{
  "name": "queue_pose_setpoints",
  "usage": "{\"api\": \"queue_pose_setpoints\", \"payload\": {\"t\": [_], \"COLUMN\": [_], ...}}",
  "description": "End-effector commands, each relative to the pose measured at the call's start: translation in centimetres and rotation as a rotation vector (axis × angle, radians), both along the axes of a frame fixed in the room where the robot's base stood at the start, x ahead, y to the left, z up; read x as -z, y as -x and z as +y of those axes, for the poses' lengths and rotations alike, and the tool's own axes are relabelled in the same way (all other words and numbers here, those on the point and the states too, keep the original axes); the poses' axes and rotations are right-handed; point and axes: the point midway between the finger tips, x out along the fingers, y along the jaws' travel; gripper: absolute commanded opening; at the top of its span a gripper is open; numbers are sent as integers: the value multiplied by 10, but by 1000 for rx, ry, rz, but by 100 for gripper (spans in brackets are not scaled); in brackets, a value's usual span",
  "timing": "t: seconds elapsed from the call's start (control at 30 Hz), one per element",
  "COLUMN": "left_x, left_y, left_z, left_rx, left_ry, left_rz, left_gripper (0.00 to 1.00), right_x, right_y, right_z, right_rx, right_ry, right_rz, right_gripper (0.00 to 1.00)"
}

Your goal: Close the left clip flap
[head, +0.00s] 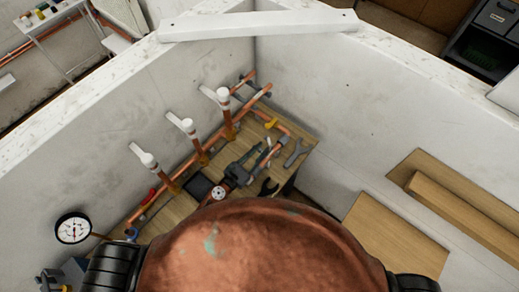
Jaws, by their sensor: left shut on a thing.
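My left gripper (252,160) looks like the dark grey jaws low over the wooden bench, partly hidden by my own rounded body at the bottom. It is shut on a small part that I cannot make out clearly. Its tips are beside a short copper and grey piece. I cannot pick out the left clip or its flap with certainty, nor tell how far the flap is open. My right gripper is not in view.
White-capped copper pipes (185,126) stand along the left wall. Spanners (295,153) lie on the bench. A pressure gauge (73,228) is at lower left. A white beam (258,25) spans the corner. Wooden boards (395,235) are at right.

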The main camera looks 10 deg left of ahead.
Motion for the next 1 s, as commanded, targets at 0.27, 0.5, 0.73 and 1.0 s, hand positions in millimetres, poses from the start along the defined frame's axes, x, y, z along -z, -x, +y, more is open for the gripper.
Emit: {"api": "queue_pose_setpoints", "payload": {"t": [0.27,0.5,0.73,1.0], "left_x": [-3,-3,-4,-4], "left_y": [2,3,2,3], "left_z": [-3,-6,-6,-6], "left_rx": [-5,-6,-7,-6], "left_ry": [-119,-160,-165,-164], "left_rz": [-84,-113,-117,-117], "left_gripper": [0,0,0,24], "right_x": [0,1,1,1], "right_y": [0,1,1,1], "right_z": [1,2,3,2], "right_rx": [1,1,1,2], "right_ry": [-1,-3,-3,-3], "right_rz": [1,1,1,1], "right_gripper": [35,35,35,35]}}
